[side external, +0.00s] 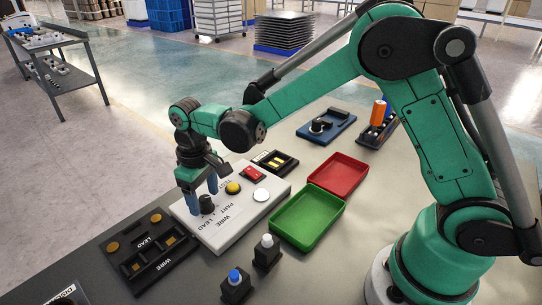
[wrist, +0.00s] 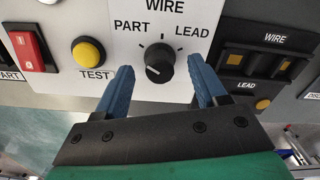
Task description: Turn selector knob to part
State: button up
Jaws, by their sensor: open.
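The black selector knob (wrist: 159,62) sits on the white test panel (wrist: 150,20), with labels PART to its upper left, WIRE above and LEAD to its upper right. A light pointer line shows on the knob's left side; its exact setting is hard to read. My gripper (wrist: 161,66) is open, with one blue finger on each side of the knob and visible gaps between. I cannot tell whether the fingertips reach knob depth.
A yellow TEST button (wrist: 88,52) and a red rocker switch (wrist: 28,47) are left of the knob. The black LEAD/WIRE holder (side external: 150,252) is beside the panel. A green tray (side external: 306,218) and a red tray (side external: 338,174) lie right of it.

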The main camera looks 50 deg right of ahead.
aim_at(206, 198)
jog(key=shift+r, duration=2.4)
jog(key=shift+s+d+r, duration=0.1)
jog(key=shift+r, duration=0.05)
jog(key=s+d+r+m+t, duration=0.1)
jog(key=s+d+r+t, duration=0.1)
jog(key=s+d+t, duration=0.1)
jog(key=s+d+r+m+t, duration=0.2)
jog(key=s+d+r+t, duration=0.1)
jog(key=s+d, duration=0.3)
jog(key=shift+s+t, duration=0.6)
jog(key=shift+s, duration=0.5)
